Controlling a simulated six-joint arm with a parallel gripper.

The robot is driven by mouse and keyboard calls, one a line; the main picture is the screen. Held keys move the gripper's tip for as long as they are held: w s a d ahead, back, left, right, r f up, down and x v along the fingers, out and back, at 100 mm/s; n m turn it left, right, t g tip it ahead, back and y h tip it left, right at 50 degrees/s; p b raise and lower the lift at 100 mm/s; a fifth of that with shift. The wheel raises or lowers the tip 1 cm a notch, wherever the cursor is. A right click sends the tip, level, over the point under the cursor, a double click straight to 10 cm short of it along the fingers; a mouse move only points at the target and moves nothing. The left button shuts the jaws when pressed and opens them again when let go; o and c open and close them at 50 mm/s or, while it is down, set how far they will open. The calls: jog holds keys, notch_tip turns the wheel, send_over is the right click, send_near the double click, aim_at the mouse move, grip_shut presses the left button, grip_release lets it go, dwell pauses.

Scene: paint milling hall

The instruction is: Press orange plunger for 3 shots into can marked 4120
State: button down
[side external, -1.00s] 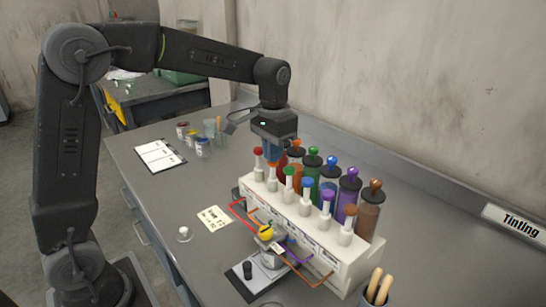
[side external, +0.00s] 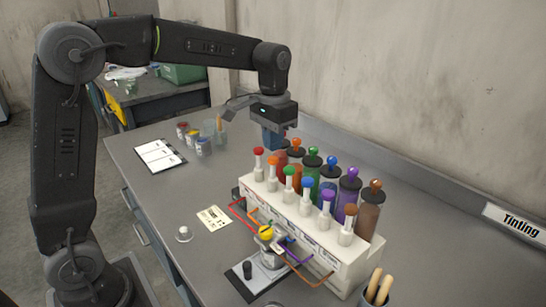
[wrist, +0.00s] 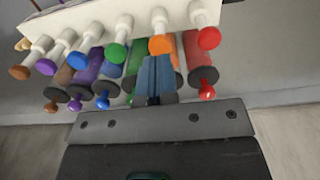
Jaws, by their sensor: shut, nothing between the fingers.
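The orange plunger (side external: 272,160) stands second in the front row of the white dispenser (side external: 312,228), between the red and green plungers. In the wrist view, the orange plunger (wrist: 161,45) shows just beyond my fingertips. My gripper (side external: 272,143) is shut and empty. It hangs above and a little behind the orange plunger, apart from it in the side view. A small can (side external: 270,258) stands on a dark-and-white platform below the yellow outlet hub (side external: 265,232). The hub partly hides the can, and I cannot read a number on it.
Red (side external: 258,151), green (side external: 289,171) and other coloured plungers stand close together. Canisters with coloured knobs stand behind them, near my fingers. A cup of wooden sticks (side external: 376,290) is at front right. A printed card (side external: 213,218) lies left of the dispenser. The left bench has free room.

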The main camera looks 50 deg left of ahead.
jog(key=shift+r, duration=2.5)
jog(key=shift+s, duration=0.1)
jog(key=s+d+f+t, duration=0.1)
jog(key=s+f+t, duration=0.1)
jog(key=s, duration=0.8)
jog(key=s+d+f+t, duration=0.2)
jog(key=s+f+t, duration=0.1)
jog(key=s, duration=0.8)
jog(key=shift+s+f+t, duration=0.25)
jog(key=shift+f+t, duration=0.05)
